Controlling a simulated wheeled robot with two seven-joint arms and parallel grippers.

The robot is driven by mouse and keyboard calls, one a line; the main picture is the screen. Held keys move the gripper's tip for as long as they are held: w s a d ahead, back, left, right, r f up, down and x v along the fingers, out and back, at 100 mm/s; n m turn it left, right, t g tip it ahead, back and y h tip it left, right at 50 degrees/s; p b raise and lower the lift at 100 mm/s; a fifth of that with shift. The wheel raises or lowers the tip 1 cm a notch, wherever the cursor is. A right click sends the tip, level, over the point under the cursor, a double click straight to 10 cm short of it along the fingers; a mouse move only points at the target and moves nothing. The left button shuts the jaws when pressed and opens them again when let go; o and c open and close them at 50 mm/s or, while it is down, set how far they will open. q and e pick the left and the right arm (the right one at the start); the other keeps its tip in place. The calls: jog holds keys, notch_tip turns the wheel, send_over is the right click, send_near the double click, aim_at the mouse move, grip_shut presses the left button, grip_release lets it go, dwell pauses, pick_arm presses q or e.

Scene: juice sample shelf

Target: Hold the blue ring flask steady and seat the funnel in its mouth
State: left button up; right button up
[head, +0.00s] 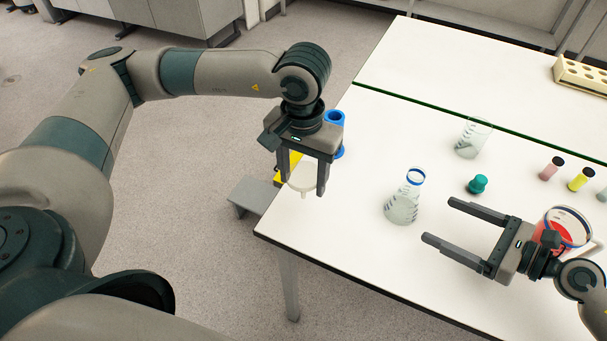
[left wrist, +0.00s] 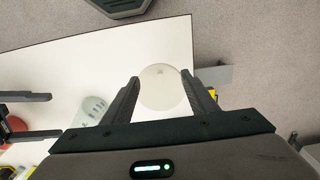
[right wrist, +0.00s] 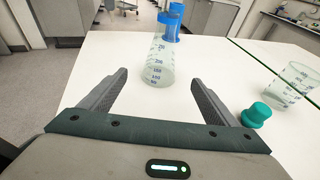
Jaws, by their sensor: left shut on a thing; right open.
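The blue ring flask (head: 402,207) stands upright on the white table, a clear conical flask with a blue ring at its mouth. It also shows ahead of my right gripper in the right wrist view (right wrist: 158,66). The pale funnel (head: 303,177) is between the fingers of my left gripper (head: 303,184), which is shut on it near the table's left edge, left of the flask and apart from it. The left wrist view shows the funnel's round top (left wrist: 164,88). My right gripper (head: 437,220) is open and empty, with its fingertips just right of the flask.
A blue object (head: 335,120) stands behind my left gripper. A green stopper (head: 478,184), a clear beaker (head: 472,139) and several small vials (head: 551,168) stand to the right. A vessel with red contents (head: 568,222) is by my right wrist. A rack (head: 582,74) stands at the back right.

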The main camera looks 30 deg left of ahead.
aim_at(417, 209)
pick_arm(q)
jog(key=shift+r+p, duration=0.55)
pick_arm(e)
jog(key=shift+x, duration=1.05)
pick_arm(q)
jog(key=shift+r+p, duration=0.65)
jog(key=shift+p, duration=0.05)
pick_arm(e)
jog(key=x, duration=0.6)
jog(key=shift+x, duration=0.95)
pick_arm(q)
jog(key=shift+r, duration=0.1)
pick_arm(e)
jog(key=shift+w, duration=0.1)
jog(key=c, duration=0.9)
jog(key=shift+c, duration=0.2)
pick_arm(q)
jog(key=w+d+r, duration=0.5)
jog(key=d, duration=0.5)
jog(key=w+d+r+m, duration=0.1)
jog(key=w+d+r, duration=0.4)
jog(key=d, duration=0.5)
jog(key=shift+d+r+m, duration=0.2)
jog(key=shift+r+m, duration=0.1)
jog(key=shift+r, duration=0.45)
